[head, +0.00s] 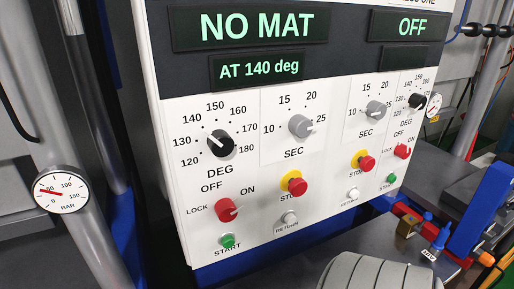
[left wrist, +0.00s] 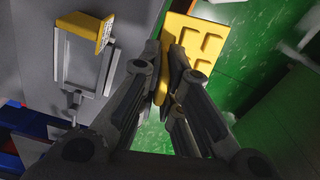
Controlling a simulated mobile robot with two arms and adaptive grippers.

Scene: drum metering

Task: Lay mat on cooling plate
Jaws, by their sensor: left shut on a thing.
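Neither gripper shows in the head view, and my right gripper is not in view. I cannot pick out the cooling plate for certain in either view.
In the head view a white control panel (head: 255,190) reads NO MAT, AT 140 deg and OFF. A pressure gauge (head: 61,190) is at left, a blue-handled part (head: 477,225) at right.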

